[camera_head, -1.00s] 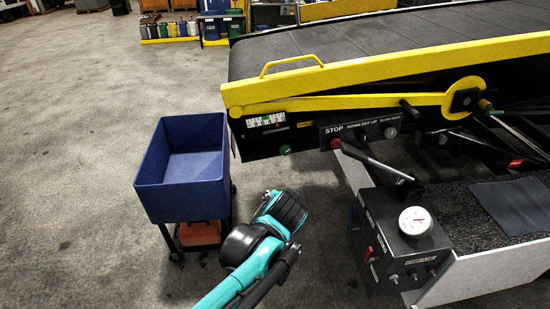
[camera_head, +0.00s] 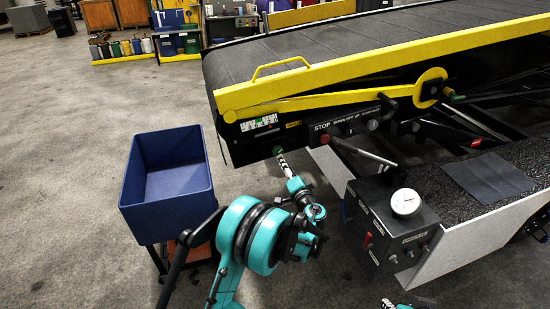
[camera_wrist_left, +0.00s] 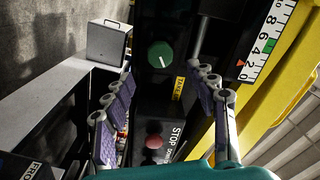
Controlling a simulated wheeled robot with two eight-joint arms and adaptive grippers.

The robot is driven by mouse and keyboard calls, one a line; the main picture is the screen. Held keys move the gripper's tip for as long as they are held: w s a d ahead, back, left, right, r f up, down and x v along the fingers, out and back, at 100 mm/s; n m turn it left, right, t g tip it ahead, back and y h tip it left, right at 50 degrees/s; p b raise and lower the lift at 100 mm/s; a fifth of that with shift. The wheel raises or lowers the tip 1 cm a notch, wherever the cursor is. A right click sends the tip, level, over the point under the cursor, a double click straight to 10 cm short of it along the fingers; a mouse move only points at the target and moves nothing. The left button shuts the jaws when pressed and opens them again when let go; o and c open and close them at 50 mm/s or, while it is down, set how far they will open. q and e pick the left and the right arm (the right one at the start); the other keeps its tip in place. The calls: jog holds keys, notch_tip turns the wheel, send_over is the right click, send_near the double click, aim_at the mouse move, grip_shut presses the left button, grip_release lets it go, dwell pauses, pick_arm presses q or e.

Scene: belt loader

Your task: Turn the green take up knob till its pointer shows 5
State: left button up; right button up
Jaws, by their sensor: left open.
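The green take up knob (camera_wrist_left: 160,54) shows in the left wrist view on a dark panel, with a pale line on its face, above the yellow TAKE UP label (camera_wrist_left: 178,88). Beside it is a white scale (camera_wrist_left: 268,42) with a red pointer (camera_wrist_left: 240,63) between 0 and 2. My left gripper (camera_wrist_left: 165,112) is open and empty, its fingers on either side of the view, apart from the knob. In the head view the knob (camera_head: 278,150) is just beyond the left gripper's fingertips (camera_head: 283,162). Part of my right gripper (camera_head: 405,302) shows at the bottom edge, mostly cut off.
The red STOP button (camera_head: 325,139) sits right of the knob, also low in the wrist view. A grey box with a white dial (camera_head: 405,202) and a lever stand further right. A blue bin (camera_head: 127,190) on a cart stands left. Open floor lies beyond it.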

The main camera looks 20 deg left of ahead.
aim_at(278, 153)
pick_arm(q)
jog(key=b+x, duration=0.1)
jog(key=x, duration=0.6)
jog(key=shift+w+a, duration=0.15)
jog(key=c, duration=1.2)
